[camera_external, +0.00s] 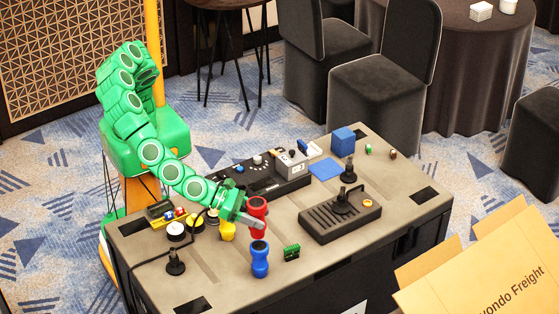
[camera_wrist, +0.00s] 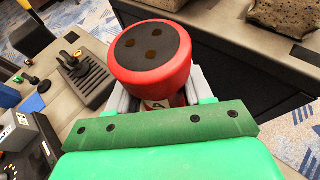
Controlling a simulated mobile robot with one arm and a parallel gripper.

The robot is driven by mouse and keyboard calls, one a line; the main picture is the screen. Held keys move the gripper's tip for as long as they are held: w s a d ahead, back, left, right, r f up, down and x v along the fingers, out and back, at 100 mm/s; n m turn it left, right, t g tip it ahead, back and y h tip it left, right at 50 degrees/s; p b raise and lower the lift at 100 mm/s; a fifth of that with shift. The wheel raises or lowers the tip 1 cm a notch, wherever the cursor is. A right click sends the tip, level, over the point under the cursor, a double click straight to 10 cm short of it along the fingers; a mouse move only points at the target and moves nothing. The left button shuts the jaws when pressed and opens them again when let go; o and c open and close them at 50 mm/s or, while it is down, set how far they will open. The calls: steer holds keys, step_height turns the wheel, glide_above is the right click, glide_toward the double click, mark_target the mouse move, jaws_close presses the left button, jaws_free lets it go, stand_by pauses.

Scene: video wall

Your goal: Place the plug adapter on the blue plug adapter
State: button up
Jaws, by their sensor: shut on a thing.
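The red plug adapter (camera_external: 257,208) is upright in my gripper (camera_external: 254,222), near the front edge of the table. My gripper is shut around its narrower middle. In the wrist view the adapter's red rim and dark round face with holes (camera_wrist: 151,47) fill the space between the fingers (camera_wrist: 155,98). The blue plug adapter (camera_external: 260,260) stands upright on the table, directly below the red one in the external picture. Their ends look very close; I cannot tell whether they touch. The blue adapter is hidden in the wrist view.
A yellow object (camera_external: 227,231) stands left of my gripper, and a small green block (camera_external: 291,252) right of the blue adapter. A black slotted device (camera_external: 335,220), a grey-black console (camera_external: 270,178) and a blue cube (camera_external: 342,141) occupy the table (camera_external: 400,175). A cable runs along the left.

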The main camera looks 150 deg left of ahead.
mark_target(264, 230)
steer(key=shift+w+f, duration=0.3)
steer(key=shift+f, duration=1.6)
steer(key=shift+f, duration=0.1)
steer(key=o, duration=1.1)
steer(key=shift+o, duration=0.2)
steer(key=shift+s+d+r, duration=0.2)
steer(key=shift+d+r, duration=0.05)
steer(key=shift+r, duration=0.05)
steer(key=v, duration=1.1)
steer(key=shift+s, duration=0.15)
